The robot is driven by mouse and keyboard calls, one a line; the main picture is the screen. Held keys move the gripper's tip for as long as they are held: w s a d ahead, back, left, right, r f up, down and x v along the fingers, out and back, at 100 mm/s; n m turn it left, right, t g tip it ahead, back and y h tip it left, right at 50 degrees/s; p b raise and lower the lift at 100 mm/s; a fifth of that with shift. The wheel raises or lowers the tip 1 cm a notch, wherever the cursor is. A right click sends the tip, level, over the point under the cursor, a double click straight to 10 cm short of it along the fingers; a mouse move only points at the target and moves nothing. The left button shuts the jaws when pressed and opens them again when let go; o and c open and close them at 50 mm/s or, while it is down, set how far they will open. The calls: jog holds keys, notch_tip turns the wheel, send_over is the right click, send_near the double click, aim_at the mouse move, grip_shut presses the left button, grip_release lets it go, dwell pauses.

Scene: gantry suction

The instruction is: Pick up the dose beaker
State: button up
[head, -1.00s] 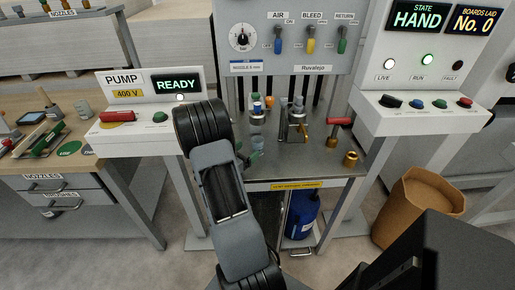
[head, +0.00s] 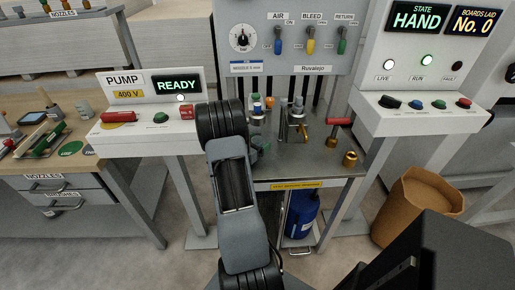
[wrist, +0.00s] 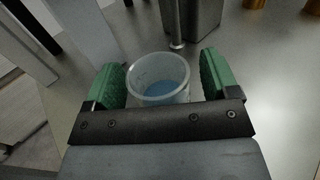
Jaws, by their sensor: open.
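The dose beaker (wrist: 158,90) is a clear cup with faint marks and a little blue liquid inside. It stands upright on the grey metal worktop (wrist: 268,85). My gripper (wrist: 161,80) is open, with one green finger pad to the left of the beaker and one to the right. A gap shows beside the left pad; the right pad is very close to the wall, and I cannot tell whether it touches. The gripper's dark crossbar hides the beaker's near lower part. In the head view my arm hides most of the gripper (head: 259,153) and the beaker.
A metal block and post (wrist: 187,18) stand just behind the beaker. Brass fittings (head: 350,158) and a red-handled tool (head: 339,122) are on the right of the worktop. The pump box (head: 148,118) is left of my arm. A blue canister (head: 302,216) is below.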

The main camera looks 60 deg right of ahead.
jog(key=c, duration=1)
jog(key=shift+c, duration=0.6)
jog(key=shift+r, duration=0.1)
